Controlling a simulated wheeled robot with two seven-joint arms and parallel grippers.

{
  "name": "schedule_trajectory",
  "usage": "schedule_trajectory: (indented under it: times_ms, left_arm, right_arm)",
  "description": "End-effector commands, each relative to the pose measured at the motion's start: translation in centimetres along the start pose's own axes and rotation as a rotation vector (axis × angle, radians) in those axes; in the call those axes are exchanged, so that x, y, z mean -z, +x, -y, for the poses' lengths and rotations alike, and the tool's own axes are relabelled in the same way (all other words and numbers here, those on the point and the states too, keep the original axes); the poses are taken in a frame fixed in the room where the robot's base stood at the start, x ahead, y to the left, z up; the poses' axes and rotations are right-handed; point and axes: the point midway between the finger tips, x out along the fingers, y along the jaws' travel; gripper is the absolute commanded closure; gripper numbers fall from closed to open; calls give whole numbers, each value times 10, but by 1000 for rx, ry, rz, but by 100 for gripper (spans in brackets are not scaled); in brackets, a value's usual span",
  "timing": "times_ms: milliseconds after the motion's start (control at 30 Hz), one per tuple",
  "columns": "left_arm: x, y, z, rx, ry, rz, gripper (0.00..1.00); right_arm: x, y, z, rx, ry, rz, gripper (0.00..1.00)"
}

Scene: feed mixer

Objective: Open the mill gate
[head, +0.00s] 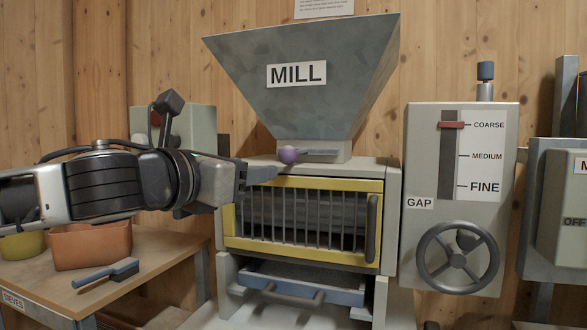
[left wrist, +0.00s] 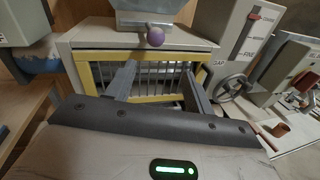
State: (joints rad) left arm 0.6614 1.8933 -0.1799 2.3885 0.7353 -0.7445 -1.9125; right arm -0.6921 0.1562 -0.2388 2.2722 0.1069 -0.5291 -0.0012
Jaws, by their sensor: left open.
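The mill has a grey hopper (head: 300,85) labelled MILL. Under its neck a slide with a purple knob (head: 288,154) sticks out to the front; the knob also shows in the left wrist view (left wrist: 155,37). Below is a yellow-framed barred guard (head: 240,228) with a dark upright handle (head: 372,228) at its right; it looks closed. My left gripper (head: 258,173) is in front of the guard's upper left corner, left of and a little below the knob. In the left wrist view its two fingers (left wrist: 160,88) are apart, with nothing between them. My right gripper is not in view.
A gap panel (head: 420,150) with a red pointer and handwheel (head: 458,257) stands to the right. A blue drawer (head: 305,283) sits below the guard. At left, a wooden table (head: 160,262) holds an orange bin (head: 92,245) and a blue-handled brush (head: 105,272).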

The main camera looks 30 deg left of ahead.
Motion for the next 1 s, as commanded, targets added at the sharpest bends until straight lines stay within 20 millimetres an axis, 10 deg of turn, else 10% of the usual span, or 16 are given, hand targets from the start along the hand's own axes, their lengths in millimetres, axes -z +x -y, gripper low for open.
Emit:
schedule_trajectory:
  times_ms: [1000]
  left_arm:
    - [-19, 65, -11, -37, 72, 22, 47]
  right_arm:
    - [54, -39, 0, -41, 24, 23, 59]
